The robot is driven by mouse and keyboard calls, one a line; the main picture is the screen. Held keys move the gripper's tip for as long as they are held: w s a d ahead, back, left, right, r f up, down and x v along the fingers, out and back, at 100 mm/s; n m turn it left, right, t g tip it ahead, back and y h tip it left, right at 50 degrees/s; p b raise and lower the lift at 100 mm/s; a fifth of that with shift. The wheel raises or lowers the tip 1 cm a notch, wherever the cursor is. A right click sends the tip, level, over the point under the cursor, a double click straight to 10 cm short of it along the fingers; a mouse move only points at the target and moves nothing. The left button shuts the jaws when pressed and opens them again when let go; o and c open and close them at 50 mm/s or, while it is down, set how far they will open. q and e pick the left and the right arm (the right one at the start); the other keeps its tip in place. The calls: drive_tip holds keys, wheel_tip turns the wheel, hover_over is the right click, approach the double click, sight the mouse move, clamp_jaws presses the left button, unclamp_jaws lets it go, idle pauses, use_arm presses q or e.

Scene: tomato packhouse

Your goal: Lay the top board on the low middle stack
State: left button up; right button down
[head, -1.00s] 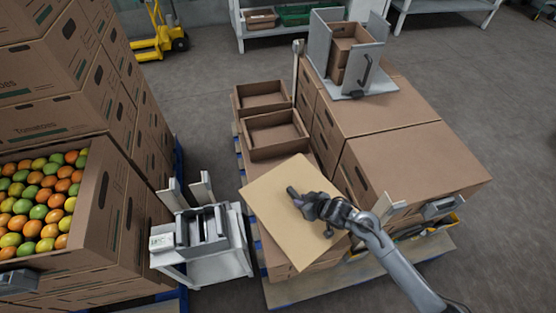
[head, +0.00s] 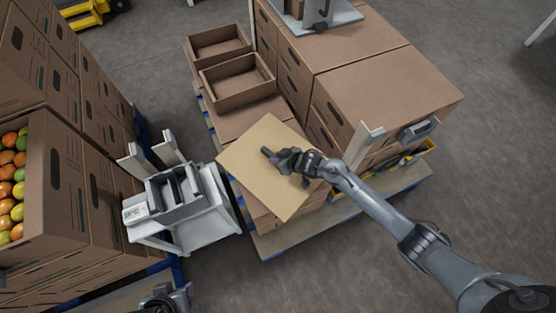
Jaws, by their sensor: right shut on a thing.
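The top board (head: 255,178), a flat tan sheet, is over the front of the low middle stack (head: 237,122) of brown cartons. It is turned at an angle to the carton edges, with a corner past the stack's left side. My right gripper (head: 272,156) is over the board's middle, shut on it; its fingertips are partly hidden by the gripper body. I cannot tell whether the board touches the cartons below. My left gripper (head: 168,300) is at the bottom edge, partly cut off; its jaws are unclear.
Two open trays (head: 238,80) stand on the stack's far part. Taller cartons (head: 385,95) rise on the right, with a grey fixture (head: 318,14) on top. A white stand (head: 195,225) is close on the left, before tall tomato cartons (head: 75,180). Grey floor is open at right.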

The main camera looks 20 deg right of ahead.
drive_tip(key=shift+w+f, duration=0.1)
drive_tip(key=shift+f, duration=0.2)
drive_tip(key=c, duration=0.9)
unclamp_jaws()
drive_tip(key=shift+s+d+r+p, duration=0.15)
drive_tip(key=shift+s+r+p, duration=0.15)
drive_tip(key=shift+r+p, duration=0.15)
drive_tip(key=s+d+r+m+g+h+p, duration=0.1)
drive_tip(key=s+r, duration=0.5)
drive_tip(key=s, duration=0.4)
drive_tip(key=s+d+r+m+g+h+p, duration=0.1)
drive_tip(key=s+r+g+p, duration=0.1)
drive_tip(key=s+r, duration=0.4)
drive_tip(key=s+d+r+g+h+p, duration=0.1)
drive_tip(key=s+r, duration=0.5)
drive_tip(key=s, duration=0.8)
drive_tip(key=shift+d+m+g+p, duration=0.15)
drive_tip(key=shift+m+g+p, duration=0.2)
drive_tip(key=shift+p, duration=0.25)
